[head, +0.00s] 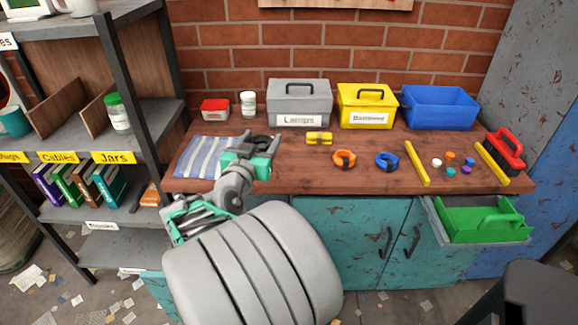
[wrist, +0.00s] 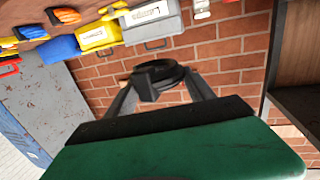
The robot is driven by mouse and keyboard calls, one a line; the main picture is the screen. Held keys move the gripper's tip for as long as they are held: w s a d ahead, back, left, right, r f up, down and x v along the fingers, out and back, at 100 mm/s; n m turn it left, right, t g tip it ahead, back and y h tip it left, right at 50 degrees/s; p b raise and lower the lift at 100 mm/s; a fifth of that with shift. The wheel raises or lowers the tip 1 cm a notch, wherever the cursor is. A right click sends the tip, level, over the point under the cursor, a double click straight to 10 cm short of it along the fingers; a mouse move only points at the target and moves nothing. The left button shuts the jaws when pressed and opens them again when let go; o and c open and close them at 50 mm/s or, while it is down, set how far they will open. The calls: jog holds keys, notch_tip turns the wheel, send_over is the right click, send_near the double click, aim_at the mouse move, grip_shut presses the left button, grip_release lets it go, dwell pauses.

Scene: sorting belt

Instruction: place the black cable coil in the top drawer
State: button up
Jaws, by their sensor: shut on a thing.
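The black cable coil (head: 262,138) is between the fingers of my gripper (head: 258,148), above the left part of the workbench, beside the striped cloth. In the wrist view the coil (wrist: 158,76) sits across the tips of my gripper (wrist: 162,88), which is shut on it. An open drawer (head: 487,243) sticks out under the right end of the workbench. A green tote with a handle (head: 484,220) is in it and fills much of the visible space.
The workbench (head: 300,178) holds a striped cloth (head: 203,157), a grey toolbox (head: 300,95), a yellow box (head: 366,98), a blue bin (head: 438,100), orange (head: 344,159) and blue (head: 387,160) coils and a red brush (head: 505,150). A shelf (head: 120,230) stands at left.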

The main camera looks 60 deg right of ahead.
jog(key=s+d+r+m+g+b, duration=0.2)
jog(key=s+d+g, duration=0.15)
jog(key=s, duration=0.35)
jog(key=b, duration=0.1)
send_over(290, 162)
jog(key=shift+t+h, duration=0.25)
jog(key=shift+h, duration=0.05)
notch_tip(290, 162, down, 13)
jog(key=shift+s+f, duration=0.1)
jog(key=shift+s, duration=0.05)
jog(key=shift+f+b, duration=0.5)
jog(key=shift+f, duration=1.25)
jog(key=o, duration=1.5)
jog(key=shift+r, duration=0.1)
